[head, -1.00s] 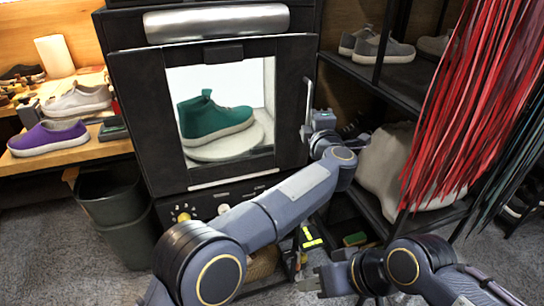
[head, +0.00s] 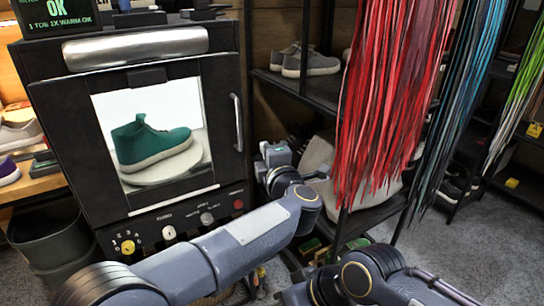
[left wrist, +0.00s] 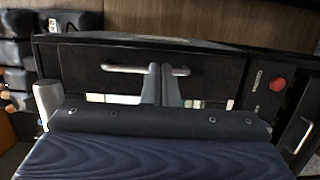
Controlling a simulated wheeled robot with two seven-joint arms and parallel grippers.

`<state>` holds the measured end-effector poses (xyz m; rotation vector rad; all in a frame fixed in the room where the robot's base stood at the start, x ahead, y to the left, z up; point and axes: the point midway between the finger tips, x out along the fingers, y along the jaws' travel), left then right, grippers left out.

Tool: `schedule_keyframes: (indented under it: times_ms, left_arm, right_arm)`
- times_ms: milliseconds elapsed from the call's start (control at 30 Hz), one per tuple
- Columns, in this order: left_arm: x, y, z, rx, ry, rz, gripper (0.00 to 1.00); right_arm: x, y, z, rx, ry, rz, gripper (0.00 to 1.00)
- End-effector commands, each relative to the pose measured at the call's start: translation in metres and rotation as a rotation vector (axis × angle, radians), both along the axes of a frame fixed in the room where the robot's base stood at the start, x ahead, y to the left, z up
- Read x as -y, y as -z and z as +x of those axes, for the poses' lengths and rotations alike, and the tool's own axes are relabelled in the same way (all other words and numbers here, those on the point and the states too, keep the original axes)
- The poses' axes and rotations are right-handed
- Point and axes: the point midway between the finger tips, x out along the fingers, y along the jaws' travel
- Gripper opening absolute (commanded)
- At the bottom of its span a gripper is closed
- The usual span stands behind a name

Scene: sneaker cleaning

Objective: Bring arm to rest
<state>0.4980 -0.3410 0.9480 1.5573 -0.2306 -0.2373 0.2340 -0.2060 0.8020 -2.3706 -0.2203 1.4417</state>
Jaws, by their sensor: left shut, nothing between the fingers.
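My left arm (head: 215,262) reaches from the bottom left across the head view. My left gripper (left wrist: 162,72) is shut and empty in the left wrist view, its fingers together in front of a silver handle (left wrist: 118,69) on a black front. I cannot tell whether they touch the handle. In the head view the left wrist (head: 290,185) is right of the black oven-like cabinet (head: 60,110), apart from its door handle (head: 237,122). My right arm (head: 368,275) is low at the bottom; its gripper is mostly cut off by the lower edge.
A green shoe (head: 148,143) stands on a round white plate (head: 160,173) behind the closed cabinet door. A dark bin (head: 45,240) stands at left. Red laces (head: 390,100) hang right of my left wrist, before shelves with grey shoes (head: 310,60). Grey floor is open at lower right.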

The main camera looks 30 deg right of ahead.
Motion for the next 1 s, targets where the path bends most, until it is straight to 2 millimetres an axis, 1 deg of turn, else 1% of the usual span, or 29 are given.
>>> schedule_keyframes:
  times_ms: [33, 133, 267, 400, 467, 567, 600, 667, 700, 767, 800, 867, 900, 967, 1000]
  left_arm:
    - [0.000, 0.000, -0.008, 0.000, 0.002, 0.001, 0.00]
    - [0.000, 0.000, -0.017, 0.000, 0.002, 0.000, 0.00]
    - [-0.001, 0.000, -0.021, 0.000, -0.001, -0.001, 0.00]
    - [-0.003, -0.001, -0.020, 0.001, 0.001, 0.000, 0.00]
    - [-0.008, -0.008, -0.016, 0.009, 0.011, 0.003, 0.00]
    - [-0.031, -0.035, 0.001, 0.046, 0.051, 0.024, 0.00]
    - [-0.048, -0.050, 0.010, 0.068, 0.077, 0.043, 0.00]
    - [-0.078, -0.072, 0.023, 0.104, 0.123, 0.085, 0.00]
    - [-0.102, -0.085, 0.030, 0.128, 0.157, 0.124, 0.00]
    - [-0.140, -0.099, 0.036, 0.158, 0.205, 0.194, 0.00]
    - [-0.167, -0.104, 0.037, 0.174, 0.233, 0.247, 0.00]
    - [-0.207, -0.107, 0.035, 0.186, 0.273, 0.330, 0.00]
    - [-0.235, -0.106, 0.031, 0.189, 0.299, 0.388, 0.00]
    - [-0.275, -0.098, 0.020, 0.179, 0.333, 0.479, 0.00]
    - [-0.303, -0.090, 0.011, 0.164, 0.354, 0.540, 0.00]
  right_arm:
    - [0.000, 0.000, 0.000, 0.000, 0.000, 0.000, 0.38]
    - [0.000, 0.000, 0.000, 0.000, 0.000, 0.000, 0.38]
    - [0.000, 0.000, 0.000, 0.000, 0.000, 0.000, 0.38]
    - [0.000, 0.000, 0.000, 0.000, 0.000, 0.000, 0.38]
    - [0.000, 0.000, 0.000, 0.000, 0.000, 0.000, 0.38]
    - [0.000, 0.000, 0.000, 0.000, 0.000, 0.000, 0.38]
    - [0.000, 0.000, 0.000, 0.000, 0.000, 0.000, 0.38]
    - [0.000, 0.000, 0.000, 0.000, 0.000, 0.000, 0.38]
    - [0.000, 0.000, 0.000, 0.000, 0.000, 0.000, 0.38]
    - [0.000, 0.000, 0.000, 0.000, 0.000, 0.000, 0.38]
    - [0.000, 0.000, 0.000, 0.000, 0.000, 0.000, 0.38]
    - [0.000, 0.000, 0.000, 0.000, 0.000, 0.000, 0.38]
    - [0.000, 0.000, 0.000, 0.000, 0.000, 0.000, 0.38]
    - [0.000, 0.000, 0.000, 0.000, 0.000, 0.000, 0.38]
    - [0.000, 0.000, 0.000, 0.000, 0.000, 0.000, 0.38]
